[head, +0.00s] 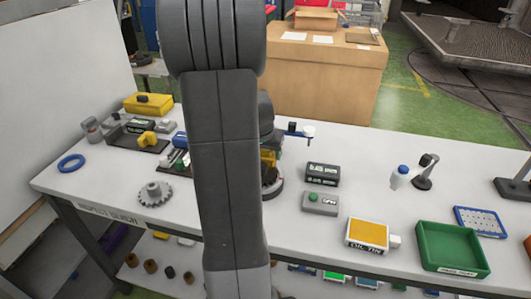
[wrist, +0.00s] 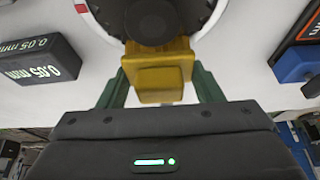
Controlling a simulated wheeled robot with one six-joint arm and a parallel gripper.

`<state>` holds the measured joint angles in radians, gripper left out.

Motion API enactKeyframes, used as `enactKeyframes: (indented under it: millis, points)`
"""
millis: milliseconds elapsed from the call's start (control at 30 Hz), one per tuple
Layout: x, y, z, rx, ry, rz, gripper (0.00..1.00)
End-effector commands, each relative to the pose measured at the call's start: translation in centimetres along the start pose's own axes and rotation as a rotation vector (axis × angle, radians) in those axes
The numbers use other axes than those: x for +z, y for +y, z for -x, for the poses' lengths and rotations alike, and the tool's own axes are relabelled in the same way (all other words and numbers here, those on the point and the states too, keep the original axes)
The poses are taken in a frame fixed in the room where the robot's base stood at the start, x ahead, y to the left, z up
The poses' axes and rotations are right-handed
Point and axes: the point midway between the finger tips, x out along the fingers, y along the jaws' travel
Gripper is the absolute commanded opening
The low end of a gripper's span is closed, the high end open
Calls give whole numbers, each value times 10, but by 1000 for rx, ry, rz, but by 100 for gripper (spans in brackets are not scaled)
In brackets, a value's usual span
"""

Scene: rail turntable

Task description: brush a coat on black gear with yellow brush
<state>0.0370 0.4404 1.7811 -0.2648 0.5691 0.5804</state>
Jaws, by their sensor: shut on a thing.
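In the wrist view the yellow brush (wrist: 160,78) sits between the green fingers of my gripper (wrist: 158,90), which is shut on it. Its far end meets or overlaps a dark round part (wrist: 155,18) at the top edge; I cannot tell whether they touch. That part lies within a dark-rimmed pale disc and may be the black gear; its teeth are not clear. In the head view my arm hides the gripper and most of this spot. A bit of yellow (head: 268,158) and a dark round base (head: 273,187) show at the arm's right edge.
A grey gear (head: 155,193) and a blue ring (head: 71,162) lie left on the bench. A black 0.05 mm block (wrist: 37,62) is close on the left in the wrist view. A green tray (head: 452,266) and an orange-topped tin (head: 368,234) stand right.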

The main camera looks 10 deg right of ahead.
Motion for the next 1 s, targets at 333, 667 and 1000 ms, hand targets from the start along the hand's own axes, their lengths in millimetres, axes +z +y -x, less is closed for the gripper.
enactKeyframes:
  millis: [333, 667, 1000]
  points:
    - [1, 0, 0, 0, 1, 0, 41]
    - [8, 0, 3, -1, 1, 1, 41]
    - [8, 0, 3, 0, 1, 0, 41]
